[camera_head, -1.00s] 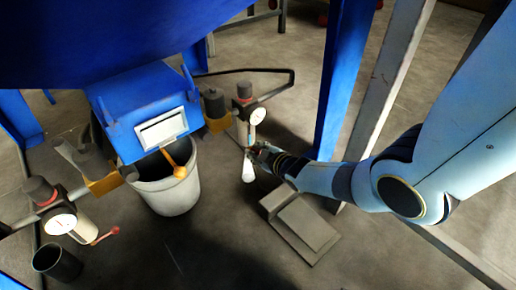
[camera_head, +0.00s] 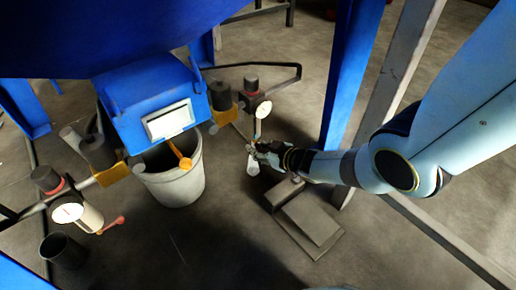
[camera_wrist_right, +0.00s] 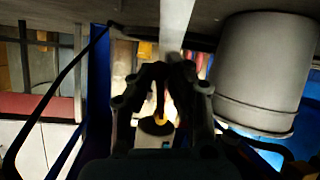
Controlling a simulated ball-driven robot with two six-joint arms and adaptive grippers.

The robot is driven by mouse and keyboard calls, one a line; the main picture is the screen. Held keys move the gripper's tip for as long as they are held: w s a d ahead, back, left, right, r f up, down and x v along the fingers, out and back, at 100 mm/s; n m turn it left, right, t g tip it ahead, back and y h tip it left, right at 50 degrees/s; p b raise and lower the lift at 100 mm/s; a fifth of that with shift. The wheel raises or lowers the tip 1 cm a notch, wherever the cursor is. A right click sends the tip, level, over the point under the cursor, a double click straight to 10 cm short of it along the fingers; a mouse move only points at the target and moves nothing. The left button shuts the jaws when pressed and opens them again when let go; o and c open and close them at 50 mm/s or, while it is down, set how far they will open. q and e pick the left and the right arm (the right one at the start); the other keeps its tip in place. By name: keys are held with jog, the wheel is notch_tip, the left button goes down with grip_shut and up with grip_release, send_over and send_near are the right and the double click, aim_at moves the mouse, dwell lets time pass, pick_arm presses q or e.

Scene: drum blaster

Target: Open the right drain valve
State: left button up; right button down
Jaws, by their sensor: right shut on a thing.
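The right drain valve assembly has a round white gauge (camera_head: 264,109) under a dark cap, with a pale cylinder (camera_head: 253,169) below it. My right gripper (camera_head: 258,150) reaches in from the right at this assembly, just below the gauge. It is shut on the valve handle, which the fingers and the small scale mostly hide. In the right wrist view, the dark fingers (camera_wrist_right: 168,68) converge in front of a bright, cluttered patch. The handle's angle cannot be told. My left gripper is not in view.
A grey bucket (camera_head: 175,178) stands under the blue chute (camera_head: 150,100), and shows in the wrist view (camera_wrist_right: 265,65). Another gauge (camera_head: 67,213) with a red handle (camera_head: 112,225) is at left. A blue post (camera_head: 350,75) and a grey pedal-like block (camera_head: 310,220) are near my right arm.

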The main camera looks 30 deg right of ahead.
jog(key=c, duration=1.4)
grip_release()
jog(key=shift+c, duration=0.2)
jog(key=shift+s, duration=0.1)
jog(key=v, duration=1.2)
jog(key=shift+o, duration=0.2)
